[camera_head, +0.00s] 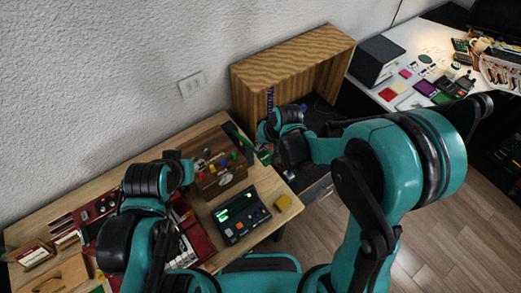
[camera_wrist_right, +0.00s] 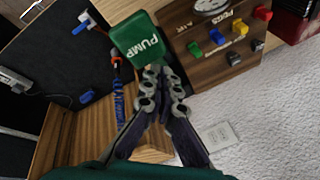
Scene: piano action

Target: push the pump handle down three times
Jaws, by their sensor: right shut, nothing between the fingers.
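The green pump handle (camera_wrist_right: 138,40), a block marked PUMP, shows in the right wrist view beside the wooden box (camera_wrist_right: 215,50), which has a gauge and several coloured pegs. In the head view the wooden box (camera_head: 222,180) stands on the table. My right gripper (camera_wrist_right: 159,72) is shut and empty, with its fingertips at the lower edge of the handle. I cannot tell whether they touch it.
A red keyboard device (camera_head: 185,240) is to the left. An open wooden cabinet (camera_head: 290,70) stands behind my right arm.

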